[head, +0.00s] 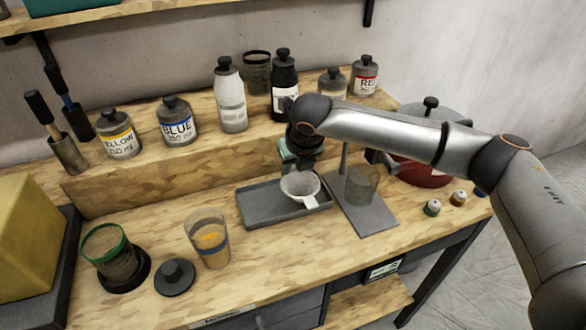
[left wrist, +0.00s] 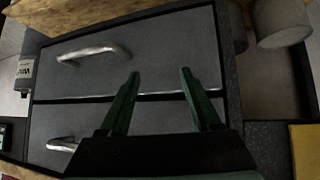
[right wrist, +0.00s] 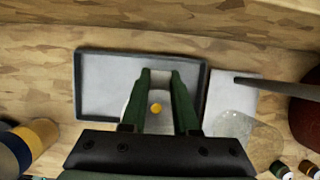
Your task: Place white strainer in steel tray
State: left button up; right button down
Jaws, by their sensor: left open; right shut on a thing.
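The white strainer (head: 300,187) is a small cone with a handle tab, over the right part of the steel tray (head: 252,213) in the head view. My right gripper (head: 292,158) is shut on the strainer's rim at its far side. I cannot tell whether the strainer touches the tray floor. In the right wrist view the tray (right wrist: 95,95) lies below the right fingers (right wrist: 160,80), and the strainer (right wrist: 133,110) is mostly hidden behind them. My left gripper (left wrist: 157,85) is open and empty, in front of grey drawers in the left wrist view.
A stand with a plate (head: 372,217) and a clear beaker (head: 361,185) is right of the tray. A banded glass (head: 208,240), a green-rimmed cup (head: 108,252) and a black lid (head: 175,277) are left. Bottles line the raised shelf behind. The front bench middle is clear.

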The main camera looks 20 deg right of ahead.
jog(key=shift+f, duration=0.1)
jog(key=c, duration=0.7)
grip_release()
jog(key=shift+o, duration=0.2)
jog(key=shift+s+r, duration=0.1)
jog(key=shift+r, duration=0.3)
jog(key=v, duration=1.1)
jog(key=shift+s+p, duration=0.15)
jog(key=shift+p, duration=0.15)
jog(key=shift+r, duration=0.1)
